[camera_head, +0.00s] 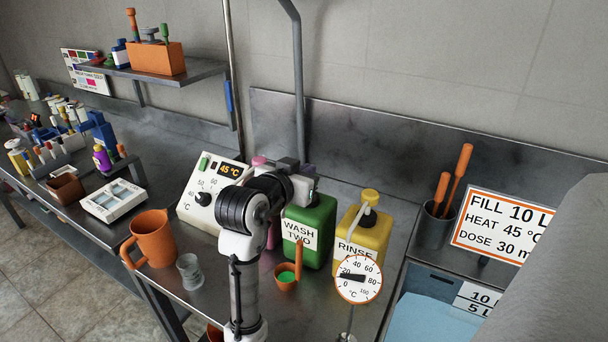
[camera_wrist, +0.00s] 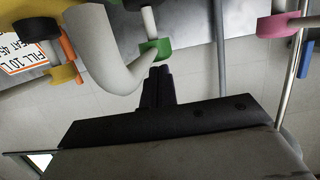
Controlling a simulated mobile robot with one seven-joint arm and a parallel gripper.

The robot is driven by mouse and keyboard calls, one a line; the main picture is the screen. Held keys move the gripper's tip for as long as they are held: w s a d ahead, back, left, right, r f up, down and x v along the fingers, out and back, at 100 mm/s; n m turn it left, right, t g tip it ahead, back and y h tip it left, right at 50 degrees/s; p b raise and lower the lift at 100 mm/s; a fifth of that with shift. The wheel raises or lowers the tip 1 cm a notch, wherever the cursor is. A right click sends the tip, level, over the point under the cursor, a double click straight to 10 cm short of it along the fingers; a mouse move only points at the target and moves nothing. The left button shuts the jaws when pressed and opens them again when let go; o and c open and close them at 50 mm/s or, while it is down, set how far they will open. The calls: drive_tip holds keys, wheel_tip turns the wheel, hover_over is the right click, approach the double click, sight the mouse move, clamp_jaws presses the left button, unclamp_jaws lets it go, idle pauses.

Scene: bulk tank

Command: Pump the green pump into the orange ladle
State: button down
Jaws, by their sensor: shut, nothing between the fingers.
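The green container (camera_head: 308,228) labelled WASH TWO stands on the steel bench. My arm and gripper (camera_head: 310,186) cover its top, so its pump is mostly hidden in the head view. In the wrist view the green pump collar (camera_wrist: 155,48) and pale stem (camera_wrist: 149,18) show just beyond the tips of my shut, empty gripper (camera_wrist: 160,72). I cannot tell whether the fingers touch the pump. The orange ladle (camera_head: 285,284) stands in front of the green container, handle up, with green liquid in its cup.
The yellow RINSE container (camera_head: 362,240) stands close on the right, with a round dial (camera_head: 358,279) in front. A control box (camera_head: 208,190), an orange jug (camera_head: 153,238) and a clear cup (camera_head: 189,271) are to the left. A pink container is partly hidden behind my arm.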

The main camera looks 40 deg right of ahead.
drive_tip(key=r+b+v, duration=0.1)
drive_tip(key=b+v, duration=0.2)
drive_tip(key=v, duration=0.7)
drive_tip(key=shift+r, duration=0.2)
drive_tip(key=shift+a, duration=0.1)
idle(0.5)
